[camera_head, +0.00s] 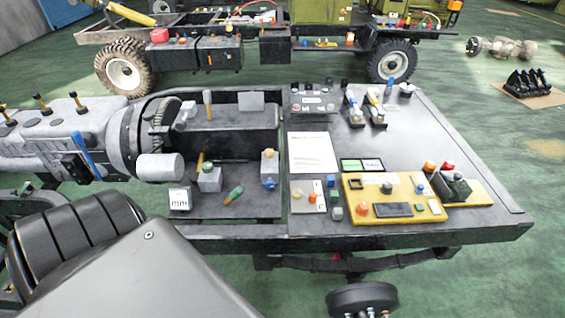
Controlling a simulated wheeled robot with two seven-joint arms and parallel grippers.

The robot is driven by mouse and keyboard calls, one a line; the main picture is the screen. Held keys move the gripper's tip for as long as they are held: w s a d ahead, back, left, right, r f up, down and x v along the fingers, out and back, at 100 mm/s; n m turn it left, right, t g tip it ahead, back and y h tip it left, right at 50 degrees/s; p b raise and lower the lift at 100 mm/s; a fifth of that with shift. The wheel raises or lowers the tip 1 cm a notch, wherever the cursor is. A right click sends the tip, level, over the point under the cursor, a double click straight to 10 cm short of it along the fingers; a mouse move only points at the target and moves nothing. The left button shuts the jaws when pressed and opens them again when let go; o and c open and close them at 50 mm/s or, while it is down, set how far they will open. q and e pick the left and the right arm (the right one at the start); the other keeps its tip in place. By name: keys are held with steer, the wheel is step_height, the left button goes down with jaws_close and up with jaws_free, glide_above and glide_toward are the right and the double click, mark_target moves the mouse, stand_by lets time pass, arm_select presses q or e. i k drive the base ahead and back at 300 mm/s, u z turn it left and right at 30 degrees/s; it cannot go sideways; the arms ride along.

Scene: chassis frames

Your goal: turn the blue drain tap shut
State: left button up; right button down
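A small blue tap-like part (269,183) sits low on the front of a grey block with a yellow top, on the lower shelf of the chassis frame (232,226). Its handle is too small to tell whether it is turned open or shut. Other blue parts are a small one (331,181) beside the yellow panel and a long blue lever (88,153) on the grey engine housing at the left. I cannot tell for certain which is the drain tap. Neither of my grippers shows in the head view.
A yellow control panel (395,209) with knobs and a white sheet (312,153) lie on the deck. A green-handled tool (233,194) lies on the shelf. The deck's right side (450,130) is mostly clear. A second chassis (240,45) stands behind.

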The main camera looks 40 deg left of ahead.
mark_target(270, 182)
steer(key=z, duration=1.95)
steer(key=i, duration=1.7)
steer(key=u, duration=3.3)
